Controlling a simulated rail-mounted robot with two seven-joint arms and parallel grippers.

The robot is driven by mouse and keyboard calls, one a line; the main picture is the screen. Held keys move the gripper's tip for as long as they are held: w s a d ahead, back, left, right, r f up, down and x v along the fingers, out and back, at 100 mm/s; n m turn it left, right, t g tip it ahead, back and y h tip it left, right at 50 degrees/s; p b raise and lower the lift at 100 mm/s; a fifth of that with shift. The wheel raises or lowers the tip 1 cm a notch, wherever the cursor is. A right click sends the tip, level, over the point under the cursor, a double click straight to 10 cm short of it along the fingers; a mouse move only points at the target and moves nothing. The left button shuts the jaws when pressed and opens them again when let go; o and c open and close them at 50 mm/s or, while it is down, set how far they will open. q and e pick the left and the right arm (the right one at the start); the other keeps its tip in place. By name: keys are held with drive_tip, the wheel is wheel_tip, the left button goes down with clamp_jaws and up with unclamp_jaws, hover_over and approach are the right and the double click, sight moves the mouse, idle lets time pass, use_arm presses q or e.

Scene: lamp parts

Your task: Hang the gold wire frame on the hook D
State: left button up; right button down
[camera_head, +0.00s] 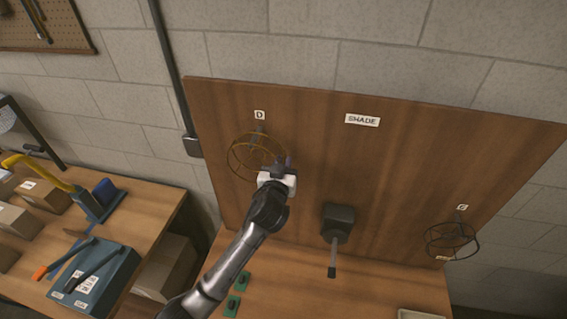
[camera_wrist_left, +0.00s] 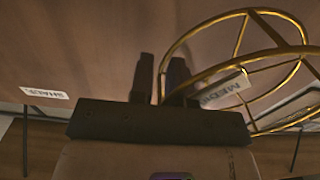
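The gold wire frame (camera_head: 235,155) is a ring with spokes. In the head view it is in front of the upper left of the brown board, just below the label D (camera_head: 260,115). Hook D (camera_head: 260,129) is a small dark piece under that label, partly behind the frame; I cannot tell if the frame rests on it. My left gripper (camera_head: 281,163) is at the frame's right side. In the left wrist view the frame's rim (camera_wrist_left: 172,52) passes between the closely set fingers (camera_wrist_left: 161,78), which look shut on it. My right gripper is not in view.
A dark block with a rod (camera_head: 338,218) sticks out below the SHADE label (camera_head: 362,120). A black wire frame (camera_head: 450,240) hangs at the board's lower right. A side table with a blue box (camera_head: 95,275) and tools stands at left.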

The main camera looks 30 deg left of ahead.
use_arm(q)
drive_tip(key=o, duration=0.3)
drive_tip(key=shift+r, duration=0.1)
drive_tip(key=shift+s+d, duration=0.25)
drive_tip(key=shift+s, duration=0.3)
drive_tip(key=b+v, duration=0.3)
drive_tip(key=v, duration=0.8)
drive_tip(key=s+d+f+m+g+h+p, duration=0.2)
drive_tip(key=s+d+f+m+g+h, duration=0.4)
drive_tip(key=s+f, duration=0.4)
drive_tip(key=s+f+g+p, duration=0.2)
drive_tip(key=s, duration=0.4)
drive_tip(key=s+f+g+p, duration=0.2)
drive_tip(key=s+f, duration=0.1)
drive_tip(key=s, duration=0.4)
drive_tip(key=s+f+g+h+p, duration=0.1)
drive_tip(key=s+f+g, duration=0.1)
drive_tip(key=s, duration=0.4)
drive_tip(key=shift+s+a+f+m+g+p, duration=0.25)
drive_tip(key=shift+f+m+g+p, duration=0.15)
drive_tip(key=shift+g, duration=0.1)
